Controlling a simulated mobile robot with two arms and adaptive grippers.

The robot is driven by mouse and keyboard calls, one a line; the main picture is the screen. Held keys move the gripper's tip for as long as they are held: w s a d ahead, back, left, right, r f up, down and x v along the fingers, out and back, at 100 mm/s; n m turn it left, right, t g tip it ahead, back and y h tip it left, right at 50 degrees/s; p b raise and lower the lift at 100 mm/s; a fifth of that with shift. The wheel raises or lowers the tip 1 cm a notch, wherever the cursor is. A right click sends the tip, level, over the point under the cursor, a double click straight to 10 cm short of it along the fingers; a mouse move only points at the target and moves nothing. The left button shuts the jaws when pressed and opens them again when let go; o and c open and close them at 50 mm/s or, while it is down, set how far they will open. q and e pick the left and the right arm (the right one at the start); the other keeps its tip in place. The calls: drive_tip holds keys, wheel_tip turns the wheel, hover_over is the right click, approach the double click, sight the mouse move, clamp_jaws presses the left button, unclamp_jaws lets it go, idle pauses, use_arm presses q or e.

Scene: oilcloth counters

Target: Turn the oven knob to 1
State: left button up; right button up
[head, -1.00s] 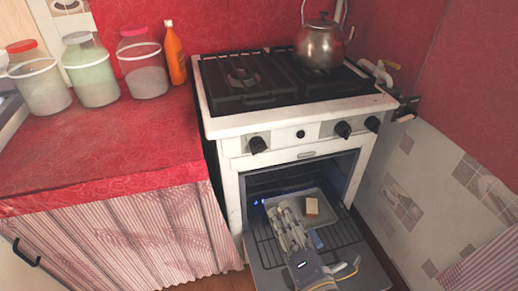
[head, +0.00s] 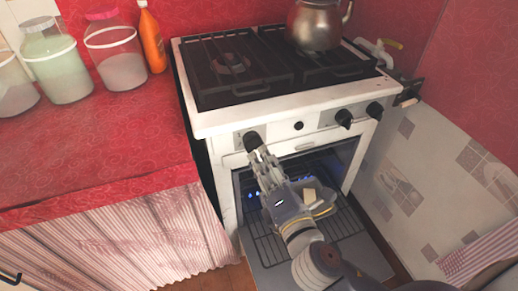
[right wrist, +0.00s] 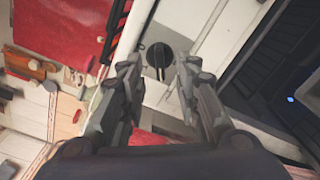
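The white stove (head: 225,122) has black knobs along its front panel. The leftmost knob (head: 252,139) is directly above the fingertips of my right gripper (head: 258,157) in the head view. In the right wrist view this black knob (right wrist: 159,56) with a pale pointer line lies ahead, between the two fingers of my open right gripper (right wrist: 158,82). I cannot tell whether the fingers touch it. Two more knobs, the middle one (head: 344,118) and the right one (head: 374,110), sit on the panel's right side. My left gripper is not in view.
The oven door (head: 350,245) hangs open below, under my right arm. A tray with a pale block (head: 309,196) is in the oven. A kettle (head: 316,25) stands on the hob. An orange bottle (head: 152,40) and jars stand on the red counter (head: 90,150) at left.

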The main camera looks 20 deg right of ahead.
sight(253, 143)
drive_tip(key=shift+w+a, duration=0.1)
drive_tip(key=shift+w, duration=2.05)
clamp_jaws()
